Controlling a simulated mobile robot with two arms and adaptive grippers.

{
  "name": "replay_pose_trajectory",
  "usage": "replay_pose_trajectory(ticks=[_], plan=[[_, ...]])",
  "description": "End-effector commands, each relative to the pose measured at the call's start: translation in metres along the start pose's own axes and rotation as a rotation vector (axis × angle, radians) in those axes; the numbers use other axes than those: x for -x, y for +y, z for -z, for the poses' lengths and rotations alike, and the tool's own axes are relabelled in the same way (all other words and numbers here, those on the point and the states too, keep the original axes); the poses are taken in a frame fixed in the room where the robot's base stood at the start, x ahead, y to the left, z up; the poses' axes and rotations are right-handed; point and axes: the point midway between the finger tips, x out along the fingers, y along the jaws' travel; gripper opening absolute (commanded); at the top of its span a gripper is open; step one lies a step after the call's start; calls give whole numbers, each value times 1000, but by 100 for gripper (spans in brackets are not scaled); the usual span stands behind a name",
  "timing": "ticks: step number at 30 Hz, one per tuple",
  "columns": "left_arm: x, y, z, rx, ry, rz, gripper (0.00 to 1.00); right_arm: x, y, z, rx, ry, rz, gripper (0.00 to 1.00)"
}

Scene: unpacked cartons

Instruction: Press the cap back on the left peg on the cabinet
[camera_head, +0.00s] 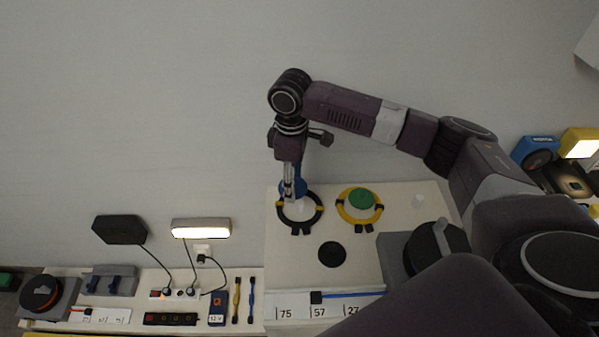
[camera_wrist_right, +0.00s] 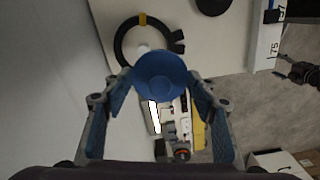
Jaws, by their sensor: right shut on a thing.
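My right gripper (camera_head: 289,191) comes down over the left end of the pale cabinet (camera_head: 300,265). It is shut on a round blue cap (camera_head: 297,187), which also shows between the fingers in the right wrist view (camera_wrist_right: 160,76). The white left peg (camera_head: 301,206) stands inside a black ring (camera_head: 318,219) with yellow marks. The cap is beside or above this peg; the fingers and cap partly hide the spot, and I cannot tell whether they touch. A green cap (camera_head: 362,198) sits inside a yellow ring (camera_head: 378,215) to the right. My left gripper is not in view.
A black disc (camera_head: 332,254) lies on the cabinet in front of the rings. A small white peg (camera_head: 418,201) stands farther right. A grey unit with a black knob (camera_head: 424,250) is at the right.

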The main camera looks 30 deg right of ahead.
Motion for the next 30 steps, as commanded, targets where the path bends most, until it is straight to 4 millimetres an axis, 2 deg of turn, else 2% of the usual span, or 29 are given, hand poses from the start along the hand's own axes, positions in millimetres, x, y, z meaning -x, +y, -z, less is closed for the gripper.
replay_pose_trajectory(ticks=[1,5,14,20,30], plan=[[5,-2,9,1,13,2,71,-2,7,-2,35,-2,3,38],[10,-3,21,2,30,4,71,-11,22,-6,127,-2,2,38],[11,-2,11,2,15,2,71,-23,35,-10,220,-1,3,38],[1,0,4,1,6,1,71,-30,35,-10,222,-1,2,38],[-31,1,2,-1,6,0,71,-55,35,-10,222,-2,1,38]])
